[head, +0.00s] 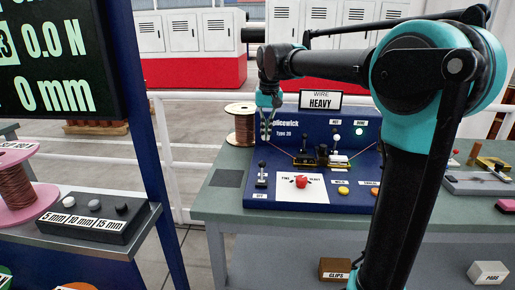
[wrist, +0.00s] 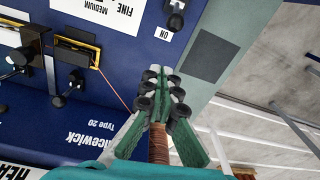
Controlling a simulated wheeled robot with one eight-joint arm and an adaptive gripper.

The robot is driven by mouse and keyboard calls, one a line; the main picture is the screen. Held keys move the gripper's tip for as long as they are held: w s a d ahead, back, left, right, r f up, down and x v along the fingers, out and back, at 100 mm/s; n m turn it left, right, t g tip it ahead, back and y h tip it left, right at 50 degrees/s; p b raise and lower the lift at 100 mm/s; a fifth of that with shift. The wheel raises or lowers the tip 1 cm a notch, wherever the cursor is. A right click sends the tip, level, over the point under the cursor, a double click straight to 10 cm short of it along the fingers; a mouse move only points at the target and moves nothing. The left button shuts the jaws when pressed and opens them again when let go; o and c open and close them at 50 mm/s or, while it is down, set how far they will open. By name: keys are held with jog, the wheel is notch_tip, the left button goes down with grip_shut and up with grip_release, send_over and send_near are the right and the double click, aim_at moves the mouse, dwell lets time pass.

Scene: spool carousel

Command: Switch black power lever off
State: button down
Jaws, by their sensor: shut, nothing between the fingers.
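The black power lever (head: 262,170) stands at the left end of the blue machine's sloping panel, with its knob up, away from the OFF label (head: 259,197) below it. In the wrist view the lever (wrist: 175,14) is at the top edge, partly cut off, beside the ON label (wrist: 162,33). My gripper (head: 266,137) is above and behind the lever, apart from it, in front of the machine's upright back panel. In the wrist view the fingers of my gripper (wrist: 161,74) are shut together and empty, pointing toward the lever's side.
A copper wire spool (head: 240,128) stands close behind my gripper at left. A black-and-brass clamp (head: 306,160) with thin wire and another black lever (head: 334,166) are to the right. A red knob (head: 301,181) sits on the white dial card. Buttons (head: 343,190) line the front.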

aim_at(262, 172)
jog(key=shift+w+a+r, duration=0.45)
jog(key=shift+w+a, duration=0.1)
jog(key=shift+a, duration=0.05)
jog(key=shift+f, duration=0.1)
jog(key=f, duration=0.9)
jog(key=shift+w+a+f, duration=0.2)
jog(key=shift+w+a, duration=0.05)
jog(key=shift+s+f, duration=0.2)
jog(key=shift+s, duration=0.15)
jog(key=shift+s+d+r, duration=0.15)
jog(key=shift+s+r, duration=0.15)
jog(key=shift+s, duration=0.5)
jog(key=shift+s+d+r, duration=0.1)
jog(key=shift+s+r, duration=0.15)
jog(key=shift+s, duration=0.55)
